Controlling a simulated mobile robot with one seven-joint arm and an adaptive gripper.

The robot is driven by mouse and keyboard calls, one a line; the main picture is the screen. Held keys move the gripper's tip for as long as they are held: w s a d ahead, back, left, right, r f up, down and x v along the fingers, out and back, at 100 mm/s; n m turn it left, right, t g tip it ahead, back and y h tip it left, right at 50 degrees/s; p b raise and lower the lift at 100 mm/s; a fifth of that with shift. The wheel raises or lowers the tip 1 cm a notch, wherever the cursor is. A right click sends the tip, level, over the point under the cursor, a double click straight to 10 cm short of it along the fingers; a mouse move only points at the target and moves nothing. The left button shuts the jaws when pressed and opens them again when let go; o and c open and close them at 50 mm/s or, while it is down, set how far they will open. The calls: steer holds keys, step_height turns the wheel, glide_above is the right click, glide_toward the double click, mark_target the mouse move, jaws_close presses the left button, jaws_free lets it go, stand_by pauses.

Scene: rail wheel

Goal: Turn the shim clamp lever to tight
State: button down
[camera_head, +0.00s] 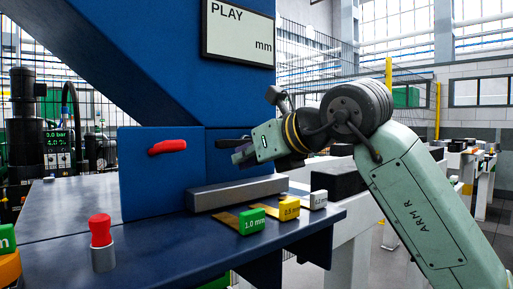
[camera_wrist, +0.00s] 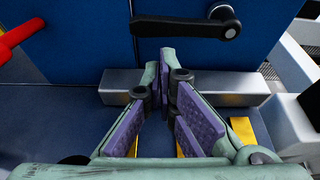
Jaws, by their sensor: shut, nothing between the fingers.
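A black lever (camera_head: 229,143) is mounted on the blue panel, lying roughly level. In the wrist view the black lever (camera_wrist: 185,24) has its round end at the right. A red lever (camera_head: 167,146) sits on the panel to its left, and its end also shows at the left edge of the wrist view (camera_wrist: 18,38). No label on either lever is readable. My gripper (camera_head: 240,157) is in front of the panel beside the black lever's right end. In the wrist view my gripper (camera_wrist: 165,62) is shut and empty, its fingertips just below the black lever, with no clear contact.
A grey metal bar (camera_head: 237,193) lies along the panel's foot. Green (camera_head: 252,221), yellow (camera_head: 289,208) and white (camera_head: 318,199) tagged shims lie in front of it. A red-topped post (camera_head: 101,242) stands on the blue table at left. The table between is clear.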

mark_target(227, 145)
steer(key=shift+x, duration=1.35)
steer(key=shift+s+a+r+m+y+p, duration=0.15)
steer(key=shift+r+m+y+p, duration=0.15)
steer(key=shift+r+m+p, duration=0.15)
step_height(227, 145, up, 2)
steer(key=m, duration=0.1)
steer(key=m+g+y+p, duration=0.1)
steer(key=shift+r+m, duration=0.25)
steer(key=shift+m, duration=0.1)
steer(key=w+d+r+m+y+p, duration=0.2)
steer(key=r+m+y, duration=0.3)
steer(key=m, duration=0.5)
steer(key=shift+w+d+r+m+p, duration=0.25)
steer(key=shift+d+r+m+p, duration=0.15)
steer(key=shift+d+r+p, duration=0.4)
steer(key=shift+f, duration=0.15)
